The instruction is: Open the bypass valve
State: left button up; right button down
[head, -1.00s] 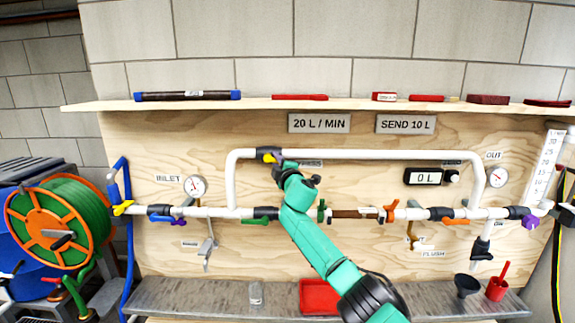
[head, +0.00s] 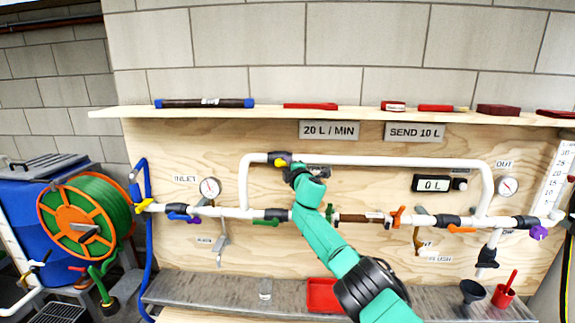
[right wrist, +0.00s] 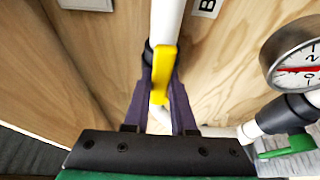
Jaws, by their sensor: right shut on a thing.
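The bypass valve (head: 280,158) is a black body on the upper white pipe (head: 390,161), left of centre in the head view. Its yellow handle (right wrist: 162,72) shows clearly in the right wrist view, roughly along the white pipe there. My right gripper (right wrist: 161,90) is shut on the yellow handle, with a purple finger on each side. In the head view my teal right arm reaches up to the valve, and my right gripper (head: 290,167) hides part of the handle. My left gripper is not in view.
The lower pipe line carries a green handle (head: 266,222), an orange handle (head: 397,217) and a pressure gauge (head: 210,188). A flow display (head: 432,184) reads 0 L. A shelf (head: 240,114) with tools runs above. A red tray (head: 322,294) sits on the ledge below.

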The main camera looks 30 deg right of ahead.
jog(key=c, duration=0.7)
grip_release()
jog(key=shift+c, duration=0.2)
jog(key=shift+w+a, duration=0.1)
jog(key=v, duration=1.4)
jog(key=shift+s, duration=0.3)
